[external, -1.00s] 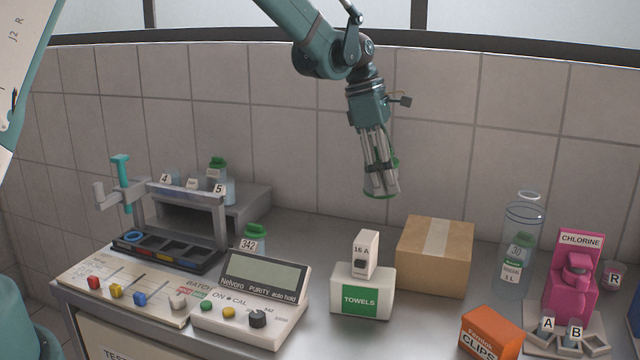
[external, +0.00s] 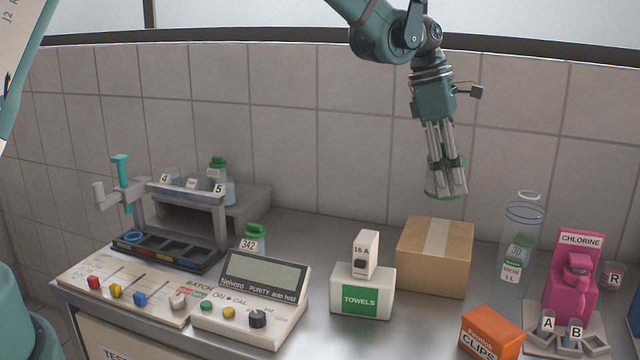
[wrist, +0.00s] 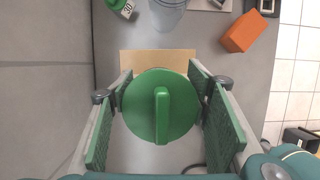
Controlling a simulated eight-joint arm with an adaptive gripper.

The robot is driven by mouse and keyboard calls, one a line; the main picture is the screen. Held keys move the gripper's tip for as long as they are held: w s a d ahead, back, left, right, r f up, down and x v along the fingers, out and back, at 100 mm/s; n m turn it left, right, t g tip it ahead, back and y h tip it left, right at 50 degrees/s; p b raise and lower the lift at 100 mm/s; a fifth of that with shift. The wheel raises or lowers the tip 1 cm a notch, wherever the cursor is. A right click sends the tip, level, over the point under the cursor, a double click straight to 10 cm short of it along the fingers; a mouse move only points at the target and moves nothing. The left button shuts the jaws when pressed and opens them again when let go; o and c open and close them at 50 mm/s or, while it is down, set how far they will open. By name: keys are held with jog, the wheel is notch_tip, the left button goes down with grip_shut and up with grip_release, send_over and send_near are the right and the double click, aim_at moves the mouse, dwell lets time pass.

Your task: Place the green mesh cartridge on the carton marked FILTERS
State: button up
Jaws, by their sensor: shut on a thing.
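My gripper (external: 447,190) is shut on the green mesh cartridge (external: 433,180) and holds it in the air, above and slightly behind the brown carton (external: 420,262). In the wrist view the round green end of the cartridge (wrist: 160,106), with a raised bar across it, sits between the two green-padded fingers (wrist: 162,118). The carton (wrist: 150,62) shows partly beyond it. The carton stands closed on the bench with a pale tape strip on top. No FILTERS marking is readable on its visible faces.
A white TOWELS box (external: 378,295) with a small 16 A box (external: 365,255) on top stands left of the carton. A clear bottle (external: 521,235), the pink CHLORINE unit (external: 571,285) and an orange CLIPS box (external: 490,335) stand to the right. The meter (external: 250,300) is at the left.

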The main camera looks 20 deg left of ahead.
jog(key=shift+f, duration=0.1)
send_over(451, 238)
jog(key=a, duration=0.1)
jog(key=shift+w+a+f, duration=0.1)
jog(key=shift+f, duration=1.45)
jog(key=shift+w+a+f, duration=0.1)
jog(key=shift+f, duration=1.4)
jog(key=shift+f, duration=0.1)
jog(key=shift+f, duration=1.8)
jog(key=shift+f, duration=0.15)
jog(key=o, duration=0.9)
jog(key=shift+r, duration=0.2)
jog(key=shift+v, duration=6)
